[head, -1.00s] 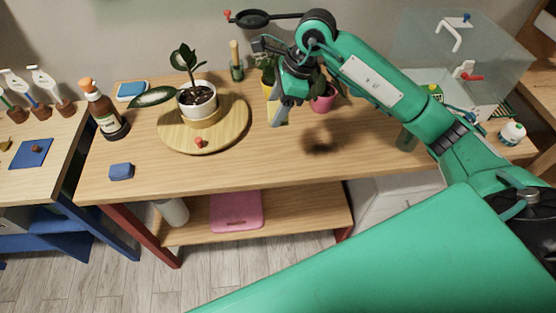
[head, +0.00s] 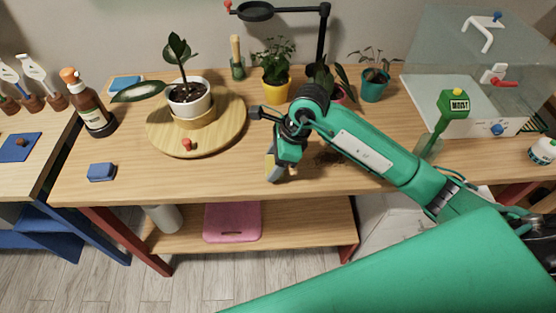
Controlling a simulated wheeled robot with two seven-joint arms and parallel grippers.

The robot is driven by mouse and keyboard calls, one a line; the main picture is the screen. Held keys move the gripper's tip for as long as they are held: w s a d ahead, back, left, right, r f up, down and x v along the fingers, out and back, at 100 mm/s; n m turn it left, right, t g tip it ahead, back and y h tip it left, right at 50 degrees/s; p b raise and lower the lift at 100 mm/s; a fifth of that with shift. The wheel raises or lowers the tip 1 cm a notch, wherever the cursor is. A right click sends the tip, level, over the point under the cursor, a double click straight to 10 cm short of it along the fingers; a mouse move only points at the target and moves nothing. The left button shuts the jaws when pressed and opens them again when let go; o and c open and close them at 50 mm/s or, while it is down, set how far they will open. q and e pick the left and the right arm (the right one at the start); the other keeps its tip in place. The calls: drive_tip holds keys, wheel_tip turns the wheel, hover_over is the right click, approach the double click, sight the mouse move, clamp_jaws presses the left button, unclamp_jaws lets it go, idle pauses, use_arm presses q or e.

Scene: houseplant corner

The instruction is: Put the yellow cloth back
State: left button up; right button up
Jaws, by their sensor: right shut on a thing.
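My right gripper (head: 276,170) is low over the front part of the wooden table, right of the round turntable. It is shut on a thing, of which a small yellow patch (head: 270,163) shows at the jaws. This looks like the yellow cloth, but most of it is hidden by the gripper, and I cannot tell whether it touches the table. No other yellow cloth shows. My left gripper is not in view.
A white-potted plant (head: 188,98) stands on the turntable (head: 230,130). A yellow pot (head: 276,91) and teal pot (head: 374,88) stand behind my arm. Dark crumbs (head: 330,158) lie beside the gripper. A blue block (head: 102,172) lies front left; a clear case (head: 430,60) stands right.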

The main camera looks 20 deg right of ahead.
drive_tip(key=shift+w+d+f, duration=0.25)
drive_tip(key=shift+f, duration=0.25)
drive_tip(key=shift+s+a+r, duration=0.15)
drive_tip(key=shift+s+a, duration=0.1)
drive_tip(key=o, duration=0.9)
drive_tip(key=shift+w+d+f, duration=0.15)
drive_tip(key=shift+f, duration=0.05)
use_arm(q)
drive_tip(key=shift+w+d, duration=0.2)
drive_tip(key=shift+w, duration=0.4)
use_arm(e)
drive_tip(key=shift+o, duration=0.2)
drive_tip(key=shift+r, duration=0.2)
